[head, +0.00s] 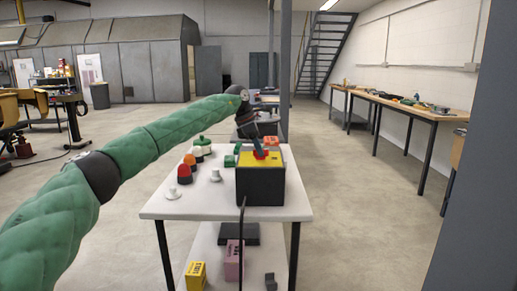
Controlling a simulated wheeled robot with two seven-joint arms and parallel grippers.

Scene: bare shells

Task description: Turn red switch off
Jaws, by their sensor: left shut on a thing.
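A dark box with a yellow top (260,188) stands on the white table (165,208) near its right front edge. The red switch (262,155) sits on the yellow top. My left arm reaches in from the left, and its gripper (258,147) points down at the switch, with its fingers shut on it. The fingers hide part of the switch, and I cannot tell its on or off position. My right gripper is not in view.
Red (184,174) and orange domed pieces, white knobs and green parts stand on the table left of the box. A dark cable (241,235) hangs at the front edge. Yellow (196,275) and pink boxes sit on the lower shelf. The floor to the right is clear.

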